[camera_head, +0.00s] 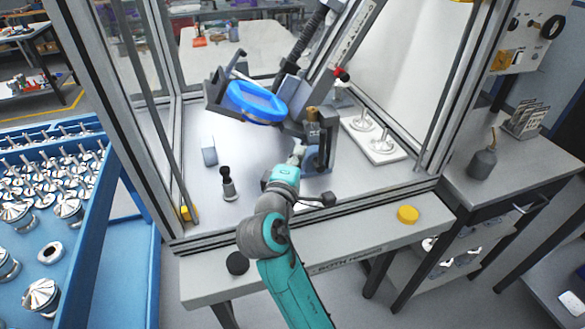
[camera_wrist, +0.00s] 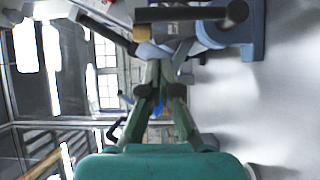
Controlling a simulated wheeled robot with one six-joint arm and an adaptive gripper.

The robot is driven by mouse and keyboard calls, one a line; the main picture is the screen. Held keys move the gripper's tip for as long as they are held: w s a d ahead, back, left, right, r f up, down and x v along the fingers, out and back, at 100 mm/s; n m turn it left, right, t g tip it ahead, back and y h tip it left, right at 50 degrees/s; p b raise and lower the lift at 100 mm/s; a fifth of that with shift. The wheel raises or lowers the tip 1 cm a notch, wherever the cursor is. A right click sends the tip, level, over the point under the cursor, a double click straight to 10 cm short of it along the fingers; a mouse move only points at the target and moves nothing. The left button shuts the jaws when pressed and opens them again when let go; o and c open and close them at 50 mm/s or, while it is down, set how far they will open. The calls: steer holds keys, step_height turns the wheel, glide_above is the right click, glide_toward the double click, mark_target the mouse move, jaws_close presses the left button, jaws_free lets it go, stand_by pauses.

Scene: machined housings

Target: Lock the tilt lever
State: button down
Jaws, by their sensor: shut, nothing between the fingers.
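A blue oval housing (camera_head: 256,101) sits tilted in a dark cradle (camera_head: 214,92) inside the framed cell. A dark, brass-topped upright (camera_head: 312,114) stands on a blue-grey bracket (camera_head: 312,160) to the right of the cradle. In the wrist view, a dark bar with a rounded end (camera_wrist: 190,14) crosses the top and looks like the tilt lever. My gripper (camera_head: 298,152) is at the bracket's left front side in the head view. In the wrist view its fingers (camera_wrist: 165,68) are shut and empty, just below the bar; I cannot tell whether they touch it.
A black-knobbed plunger (camera_head: 228,185) and a small grey block (camera_head: 209,152) stand left of my arm. A white plate with metal parts (camera_head: 375,140) lies to the right. Frame posts border the cell. A yellow disc (camera_head: 408,214) and black disc (camera_head: 237,263) lie on the front ledge.

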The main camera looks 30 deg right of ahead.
mark_target(320, 149)
steer(key=shift+w+d, duration=0.15)
steer(key=shift+d, duration=2.1)
steer(key=shift+w+d, duration=0.1)
steer(key=shift+d, duration=0.05)
steer(key=shift+d+r+m, duration=0.1)
steer(key=shift+d+m, duration=0.05)
steer(key=shift+m, duration=0.15)
